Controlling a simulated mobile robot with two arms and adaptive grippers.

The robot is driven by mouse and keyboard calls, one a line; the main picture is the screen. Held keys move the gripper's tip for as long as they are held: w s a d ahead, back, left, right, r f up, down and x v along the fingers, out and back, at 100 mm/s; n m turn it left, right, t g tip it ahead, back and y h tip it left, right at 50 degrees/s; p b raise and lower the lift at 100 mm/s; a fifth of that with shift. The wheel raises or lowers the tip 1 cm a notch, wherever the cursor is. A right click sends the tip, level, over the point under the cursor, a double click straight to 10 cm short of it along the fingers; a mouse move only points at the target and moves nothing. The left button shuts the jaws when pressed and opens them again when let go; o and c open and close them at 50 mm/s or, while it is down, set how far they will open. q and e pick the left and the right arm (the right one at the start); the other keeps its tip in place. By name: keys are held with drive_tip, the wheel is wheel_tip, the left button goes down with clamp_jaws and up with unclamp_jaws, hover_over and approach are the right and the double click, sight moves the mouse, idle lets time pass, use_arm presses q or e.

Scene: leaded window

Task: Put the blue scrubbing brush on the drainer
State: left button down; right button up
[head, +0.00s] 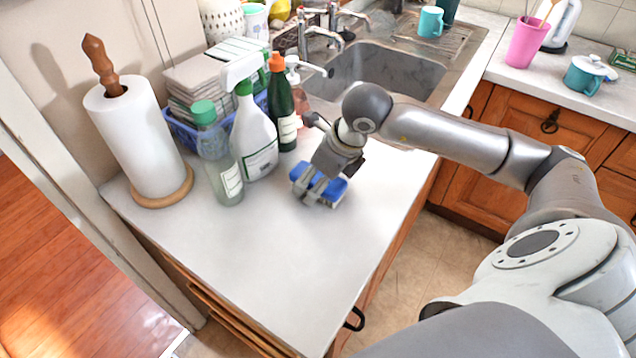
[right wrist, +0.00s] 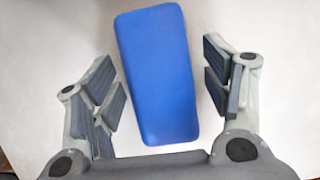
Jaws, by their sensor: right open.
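The blue scrubbing brush (head: 328,188) lies on the white counter, partly hidden by my right gripper (head: 322,190). In the right wrist view the brush (right wrist: 156,75) is a blue block with rounded corners, between the two open fingers of my right gripper (right wrist: 166,95). There is a visible gap on each side, so the fingers look apart from it. The drainer (head: 432,40) is the ribbed metal area beside the sink at the back, with a teal cup (head: 430,22) on it. My left gripper is not in view.
Close to the left of my gripper stand a dark green bottle (head: 281,105), a white spray bottle (head: 252,135) and a clear bottle (head: 220,160). A paper towel roll (head: 135,135) stands further left. The sink basin (head: 385,72) and tap (head: 330,40) lie behind. The front counter is clear.

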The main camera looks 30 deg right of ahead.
drive_tip(key=shift+f, duration=0.15)
idle(0.4)
drive_tip(key=c, duration=1.2)
drive_tip(key=shift+c, duration=0.2)
